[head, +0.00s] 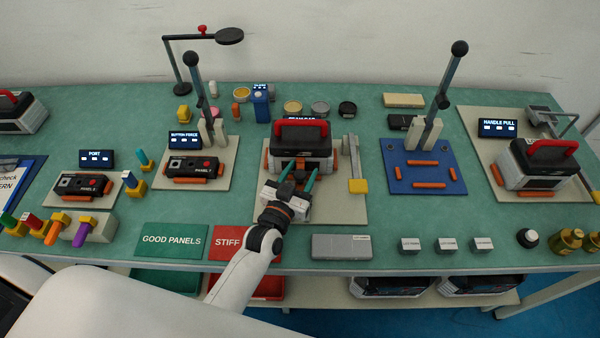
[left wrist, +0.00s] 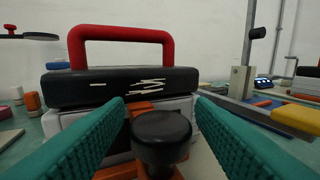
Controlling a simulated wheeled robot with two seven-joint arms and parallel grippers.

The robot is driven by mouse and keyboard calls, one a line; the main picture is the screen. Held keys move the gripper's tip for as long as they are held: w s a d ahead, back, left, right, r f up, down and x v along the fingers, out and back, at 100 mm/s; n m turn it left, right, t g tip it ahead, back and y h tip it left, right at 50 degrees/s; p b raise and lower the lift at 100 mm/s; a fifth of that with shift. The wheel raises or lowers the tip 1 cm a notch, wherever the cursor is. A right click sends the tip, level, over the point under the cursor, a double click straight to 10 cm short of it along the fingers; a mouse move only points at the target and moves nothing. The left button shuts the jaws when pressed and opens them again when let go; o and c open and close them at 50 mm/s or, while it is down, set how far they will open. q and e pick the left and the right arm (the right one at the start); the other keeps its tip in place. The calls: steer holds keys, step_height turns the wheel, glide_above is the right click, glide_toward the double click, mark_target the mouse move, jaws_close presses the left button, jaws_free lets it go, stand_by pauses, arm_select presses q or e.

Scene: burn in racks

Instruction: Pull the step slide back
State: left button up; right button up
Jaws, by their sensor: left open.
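My left gripper (head: 301,178) is open above the middle beige board, its teal fingers pointing at a device with a red handle (head: 301,126). In the left wrist view the fingers (left wrist: 161,115) stand on either side of a round black knob (left wrist: 161,138) on an orange mount, with gaps on both sides. The device (left wrist: 122,88) stands just behind the knob. In the head view my gripper hides the knob. A grey stepped bar (head: 351,160) with a yellow block (head: 357,186) lies right of the device; I cannot tell which part is the step slide. My right gripper is not in view.
A blue board (head: 425,179) with orange bars and a tall black-knobbed lever (head: 452,70) is to the right. Another lever (head: 203,93) rises at the left. A grey block (head: 341,247) and small labelled blocks line the front edge.

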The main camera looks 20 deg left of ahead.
arm_select(q)
steer(key=shift+c, duration=0.4)
jaws_close()
steer(key=s+p, duration=0.1)
steer(key=s, duration=0.1)
steer(key=s+d+p, duration=0.1)
steer(key=s, duration=0.1)
steer(key=s+p, duration=0.1)
steer(key=s, duration=0.1)
steer(key=shift+s+d+r, duration=0.1)
steer(key=shift+d, duration=0.3)
steer(key=shift+s+d, duration=0.1)
steer(key=shift+s, duration=0.1)
steer(key=shift+f, duration=0.2)
jaws_free()
steer(key=shift+o, duration=0.4)
steer(key=shift+d+r, duration=0.1)
steer(key=shift+d, duration=0.05)
